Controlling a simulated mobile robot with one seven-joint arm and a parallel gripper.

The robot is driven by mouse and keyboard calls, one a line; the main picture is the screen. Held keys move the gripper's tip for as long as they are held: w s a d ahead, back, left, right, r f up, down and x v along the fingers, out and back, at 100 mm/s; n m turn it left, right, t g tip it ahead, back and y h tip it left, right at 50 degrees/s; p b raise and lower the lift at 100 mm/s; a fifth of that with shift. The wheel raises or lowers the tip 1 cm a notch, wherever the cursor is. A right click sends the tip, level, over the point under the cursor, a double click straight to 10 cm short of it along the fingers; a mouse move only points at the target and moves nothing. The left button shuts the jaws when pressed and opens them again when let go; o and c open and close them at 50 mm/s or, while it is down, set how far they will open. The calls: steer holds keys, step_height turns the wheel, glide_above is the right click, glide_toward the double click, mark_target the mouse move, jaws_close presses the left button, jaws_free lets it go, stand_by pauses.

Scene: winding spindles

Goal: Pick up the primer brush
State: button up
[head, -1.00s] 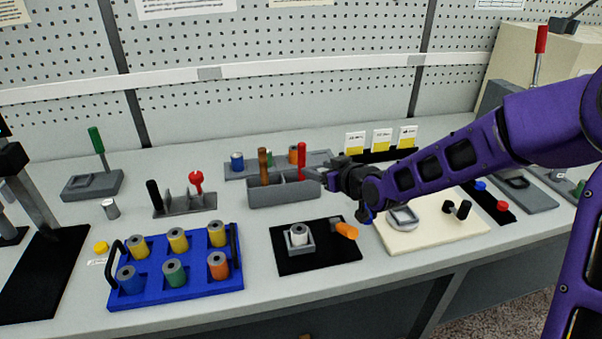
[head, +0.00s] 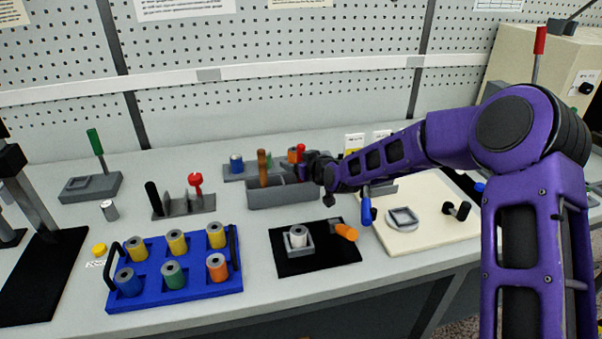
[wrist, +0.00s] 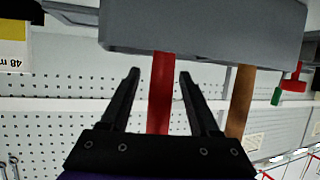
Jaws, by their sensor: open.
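A grey holder (head: 280,196) stands mid-bench with two upright handles, one brown (head: 263,168) and one red (head: 300,149). Which one is the primer brush I cannot tell; no bristles show. My gripper (head: 312,168) is at the right end of the holder, beside the red handle and partly covering it. In the wrist view the picture is turned over: the grey holder (wrist: 205,28) is at the top and the handles hang down. The red handle (wrist: 161,95) lies between my open fingers, with a gap on both sides. The brown handle (wrist: 240,100) is outside the right finger.
A blue tray (head: 190,294) of spools is at the front left. A black mat (head: 290,264) with a white spool and an orange-handled item lies in front of the holder. A blue-handled item (head: 366,210) and a cream board (head: 430,232) are to the right, under my arm.

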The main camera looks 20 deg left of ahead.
jaws_close()
stand_by(0.4)
step_height(320, 180, up, 10)
stand_by(0.4)
